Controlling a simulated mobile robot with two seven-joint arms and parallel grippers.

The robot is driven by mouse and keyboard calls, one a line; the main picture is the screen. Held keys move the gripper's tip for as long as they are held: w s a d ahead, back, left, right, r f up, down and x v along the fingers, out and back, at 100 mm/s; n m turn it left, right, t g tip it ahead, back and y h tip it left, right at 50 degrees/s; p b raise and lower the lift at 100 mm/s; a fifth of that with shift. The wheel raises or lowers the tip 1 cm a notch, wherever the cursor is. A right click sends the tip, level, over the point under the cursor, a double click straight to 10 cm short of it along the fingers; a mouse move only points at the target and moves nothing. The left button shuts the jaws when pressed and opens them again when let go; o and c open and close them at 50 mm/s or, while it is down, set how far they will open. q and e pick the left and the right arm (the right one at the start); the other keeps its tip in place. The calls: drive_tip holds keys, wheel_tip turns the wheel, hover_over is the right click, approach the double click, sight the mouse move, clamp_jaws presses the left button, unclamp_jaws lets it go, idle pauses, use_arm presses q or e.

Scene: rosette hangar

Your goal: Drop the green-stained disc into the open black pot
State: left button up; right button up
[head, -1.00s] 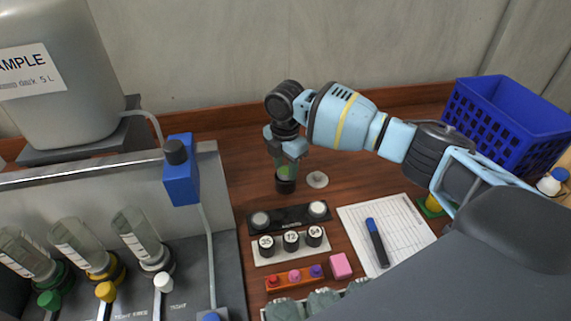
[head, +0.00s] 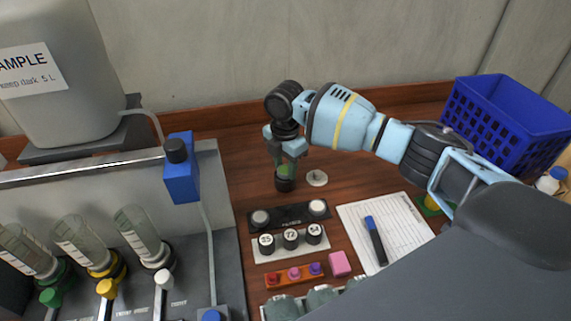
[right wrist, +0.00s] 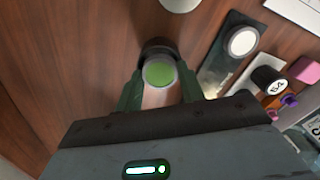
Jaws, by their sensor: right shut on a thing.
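The green-stained disc (right wrist: 159,74) shows as a round green face between the fingertips of my right gripper (right wrist: 159,88) in the right wrist view. The gripper is shut on it. In the head view my right gripper (head: 286,160) points down over the open black pot (head: 284,184), with a bit of green just above the pot. In the wrist view the pot's dark rim (right wrist: 158,46) shows behind the disc. I cannot tell whether the disc touches the rim. My left gripper is not in view.
A pale round lid (head: 317,178) lies right of the pot. A black holder with two pale discs (head: 290,217), numbered black pots (head: 291,239), and a sheet with a marker (head: 377,240) are nearer. A blue basket (head: 505,125) stands at the right and a grey rack (head: 120,220) at the left.

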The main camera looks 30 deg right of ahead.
idle(0.3)
drive_tip(key=o, duration=1.3)
drive_tip(key=shift+r+p, duration=1.25)
drive_tip(key=shift+r, duration=2.55)
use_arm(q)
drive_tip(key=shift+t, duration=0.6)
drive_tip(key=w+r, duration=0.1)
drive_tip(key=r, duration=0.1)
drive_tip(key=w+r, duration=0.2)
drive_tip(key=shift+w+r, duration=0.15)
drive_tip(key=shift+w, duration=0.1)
use_arm(e)
drive_tip(key=shift+f, duration=0.1)
